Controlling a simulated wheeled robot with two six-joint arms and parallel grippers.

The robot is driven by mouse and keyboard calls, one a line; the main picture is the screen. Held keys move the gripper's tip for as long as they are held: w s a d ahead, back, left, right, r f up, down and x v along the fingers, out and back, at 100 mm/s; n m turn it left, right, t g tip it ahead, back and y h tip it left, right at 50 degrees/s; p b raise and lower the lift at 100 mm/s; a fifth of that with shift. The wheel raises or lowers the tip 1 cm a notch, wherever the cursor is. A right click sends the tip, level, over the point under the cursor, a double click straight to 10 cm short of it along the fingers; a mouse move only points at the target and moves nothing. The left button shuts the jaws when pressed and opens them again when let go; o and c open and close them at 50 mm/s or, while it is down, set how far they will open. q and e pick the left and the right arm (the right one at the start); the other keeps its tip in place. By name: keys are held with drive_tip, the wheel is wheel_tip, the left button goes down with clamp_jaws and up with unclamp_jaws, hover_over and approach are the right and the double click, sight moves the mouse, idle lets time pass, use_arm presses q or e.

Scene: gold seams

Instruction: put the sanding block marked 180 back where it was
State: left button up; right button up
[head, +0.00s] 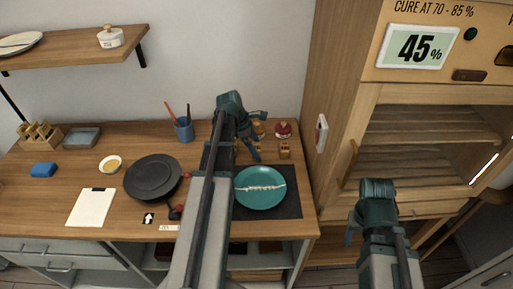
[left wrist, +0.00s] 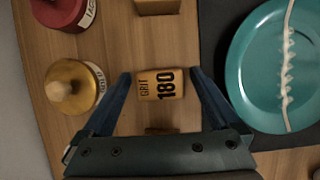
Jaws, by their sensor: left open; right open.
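The sanding block marked 180 (left wrist: 161,84) is a small tan block with "GRIT 180" on its top. In the left wrist view it lies between the spread fingers of my left gripper (left wrist: 160,82), with a gap to each finger. In the head view my left gripper (head: 258,134) is over the back of the worktop and hides most of that block. Another wooden block (head: 285,151) is to its right, and it also shows at the top of the left wrist view (left wrist: 158,5). My right gripper (head: 374,212) is open and empty, in front of the cabinet.
A gold-lidded jar (left wrist: 72,87) and a red-lidded jar (head: 283,130) stand behind the blocks. A teal plate with a pale seam (head: 260,187) lies on a dark mat (head: 291,205) in front. A black pan (head: 153,177) and blue cup (head: 183,130) are left. The cabinet (head: 345,110) rises on the right.

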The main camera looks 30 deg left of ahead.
use_arm(q)
drive_tip(key=shift+p+v, duration=0.85)
drive_tip(key=shift+p, duration=0.05)
drive_tip(key=p+v, duration=0.9)
drive_tip(key=v, duration=0.1)
drive_tip(key=shift+r+p, duration=0.35)
